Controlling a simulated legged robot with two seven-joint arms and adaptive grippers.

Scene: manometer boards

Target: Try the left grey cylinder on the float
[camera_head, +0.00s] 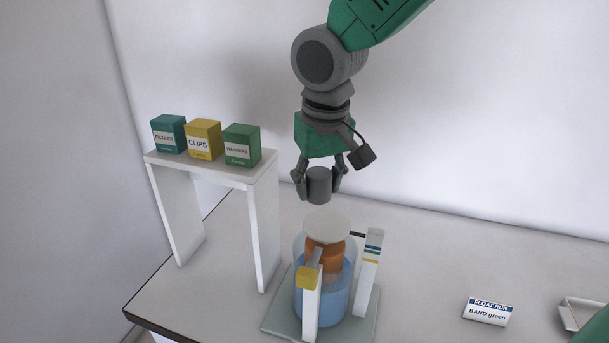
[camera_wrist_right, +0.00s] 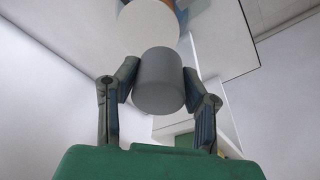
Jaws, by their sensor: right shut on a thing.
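My right gripper (camera_head: 319,182) is shut on a grey cylinder (camera_head: 319,186) and holds it upright, a little above the float. In the right wrist view the cylinder (camera_wrist_right: 160,82) sits between the fingers of the right gripper (camera_wrist_right: 160,92). The float has a pale round top plate (camera_head: 326,226) and an orange body (camera_head: 324,262). It stands in a clear vessel of blue water (camera_head: 337,300). The plate also shows in the right wrist view (camera_wrist_right: 148,27), beyond the cylinder, with a gap between them in the head view. My left gripper is not in view.
A white post with coloured bands (camera_head: 370,258) and a post with a yellow block (camera_head: 309,278) flank the vessel. A white shelf (camera_head: 212,168) with three boxes stands left. A card reading "BAND green" (camera_head: 487,311) and a tray (camera_head: 582,313) lie right.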

